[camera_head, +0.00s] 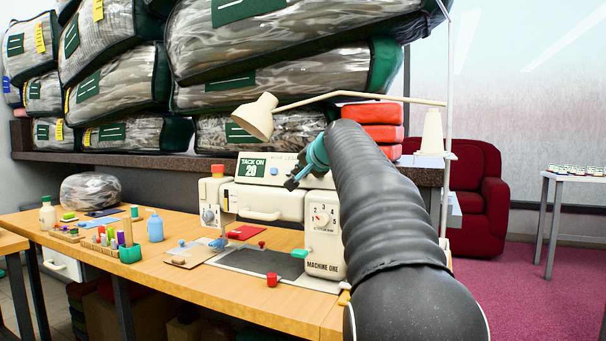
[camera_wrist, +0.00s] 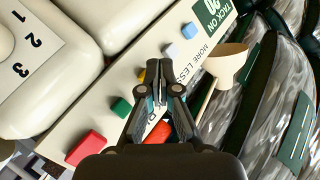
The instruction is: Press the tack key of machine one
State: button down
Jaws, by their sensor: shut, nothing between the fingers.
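Machine one (camera_head: 323,258) is a cream sewing machine on the wooden table. Its top panel has a green display (camera_head: 251,167) reading "TACK ON 20"; the display also shows in the wrist view (camera_wrist: 212,12). Contact cannot be told. I see no readable tack label on any key.
A cream lamp (camera_head: 262,115) leans over the machine, its shade near my gripper in the wrist view (camera_wrist: 228,62). Bagged comforters (camera_head: 280,80) are stacked behind on a shelf. Thread spools, a blue bottle (camera_head: 155,229) and a red knob (camera_head: 272,279) stand on the table (camera_head: 225,295).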

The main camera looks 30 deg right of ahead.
jog(key=shift+s+a+r, duration=0.15)
jog(key=shift+s+a, duration=0.1)
jog(key=shift+a, duration=0.05)
jog(key=s+a, duration=0.1)
jog(key=s+a+r, duration=0.1)
jog(key=s+a, duration=0.1)
jog(key=shift+a+r, duration=0.25)
jog(key=shift+a, duration=0.15)
dwell(0.3)
dwell(0.6)
